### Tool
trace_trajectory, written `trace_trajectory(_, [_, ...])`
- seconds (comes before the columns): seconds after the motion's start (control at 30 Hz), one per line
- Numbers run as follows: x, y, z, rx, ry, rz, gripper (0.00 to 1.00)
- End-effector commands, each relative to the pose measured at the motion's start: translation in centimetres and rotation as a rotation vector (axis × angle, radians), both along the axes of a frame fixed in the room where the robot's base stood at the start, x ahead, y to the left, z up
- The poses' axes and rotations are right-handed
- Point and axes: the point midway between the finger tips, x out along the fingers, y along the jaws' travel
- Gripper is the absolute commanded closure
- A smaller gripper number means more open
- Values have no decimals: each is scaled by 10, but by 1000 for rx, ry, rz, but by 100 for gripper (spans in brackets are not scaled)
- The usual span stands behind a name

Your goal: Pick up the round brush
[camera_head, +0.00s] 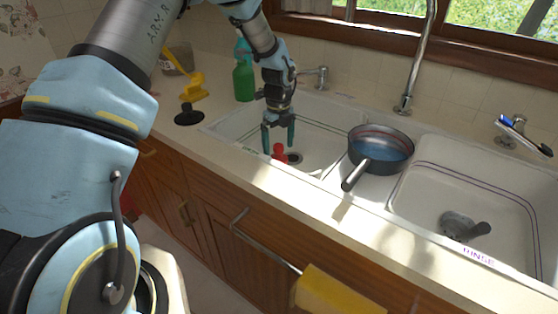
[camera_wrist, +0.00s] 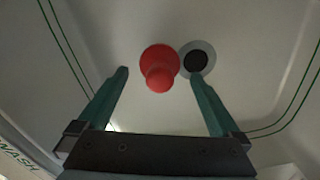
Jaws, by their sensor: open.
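A red round object with a knob-like top (camera_head: 279,152), which I take for the round brush, sits in the left sink basin beside the drain. In the wrist view the red object (camera_wrist: 159,66) shows from above, with the dark drain hole (camera_wrist: 196,61) just to its right. My gripper (camera_head: 278,148) points down into the left basin. Its two green fingers are apart, with nothing held. In the wrist view the red object lies between and beyond the fingertips of my gripper (camera_wrist: 160,72). I cannot tell the remaining height gap exactly.
A grey pan (camera_head: 381,148) stands on the divider between the basins, its handle toward the front. A green bottle (camera_head: 243,81) and a yellow tool with a dark round base (camera_head: 190,104) stand left. A grey object (camera_head: 463,226) lies in the right basin (camera_head: 425,185). A faucet (camera_head: 412,70) rises behind.

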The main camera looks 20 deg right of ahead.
Motion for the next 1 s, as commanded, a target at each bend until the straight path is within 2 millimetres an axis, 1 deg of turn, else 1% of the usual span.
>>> trace_trajectory(0.3, [0,0,-40,2,3,0,0])
trace_trajectory(0.43, [0,0,-47,1,0,1,0])
trace_trajectory(0.6, [1,0,-47,1,0,1,0])
trace_trajectory(0.67, [1,0,-47,1,0,1,6])
trace_trajectory(1.0, [0,0,-47,1,0,1,44])
